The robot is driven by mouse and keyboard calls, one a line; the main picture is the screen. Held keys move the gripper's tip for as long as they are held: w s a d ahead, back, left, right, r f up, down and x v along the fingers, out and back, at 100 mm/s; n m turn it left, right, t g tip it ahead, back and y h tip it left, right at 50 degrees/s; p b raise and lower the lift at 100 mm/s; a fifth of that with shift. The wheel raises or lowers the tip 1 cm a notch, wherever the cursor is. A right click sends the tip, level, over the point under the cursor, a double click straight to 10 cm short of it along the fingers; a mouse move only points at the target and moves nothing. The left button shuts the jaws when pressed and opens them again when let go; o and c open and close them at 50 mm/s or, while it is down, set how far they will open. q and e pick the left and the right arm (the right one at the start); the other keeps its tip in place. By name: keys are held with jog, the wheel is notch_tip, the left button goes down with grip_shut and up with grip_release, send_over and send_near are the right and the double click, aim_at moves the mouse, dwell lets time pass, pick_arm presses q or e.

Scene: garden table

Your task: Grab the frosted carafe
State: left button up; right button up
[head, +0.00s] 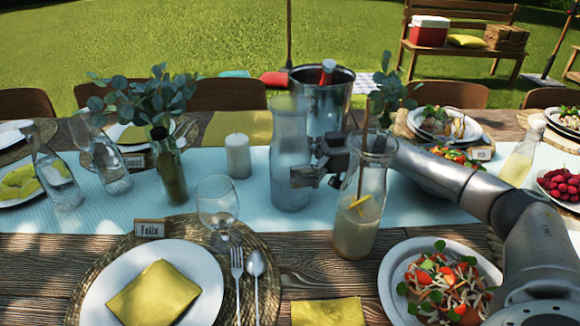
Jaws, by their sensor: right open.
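The frosted carafe (289,140) stands upright on the pale blue runner, near the middle of the table. My right gripper (306,163) comes in from the right and is open at the carafe's right side, about mid-height. One finger shows in front of the carafe's lower right edge and the other near its right edge. I cannot tell whether either touches the glass. My left gripper is out of view.
A pitcher of cloudy drink with a wooden spoon (364,200) stands close to the right, below my arm. A metal ice bucket (335,105) is behind the carafe. A white candle (238,156) and a wine glass (217,204) stand to the left. A salad plate (392,290) sits at front right.

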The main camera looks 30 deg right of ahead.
jog(key=c, duration=1.6)
jog(key=shift+r, duration=0.1)
jog(key=shift+c, duration=0.7)
jog(key=shift+w+r, duration=0.1)
jog(key=shift+r, duration=0.05)
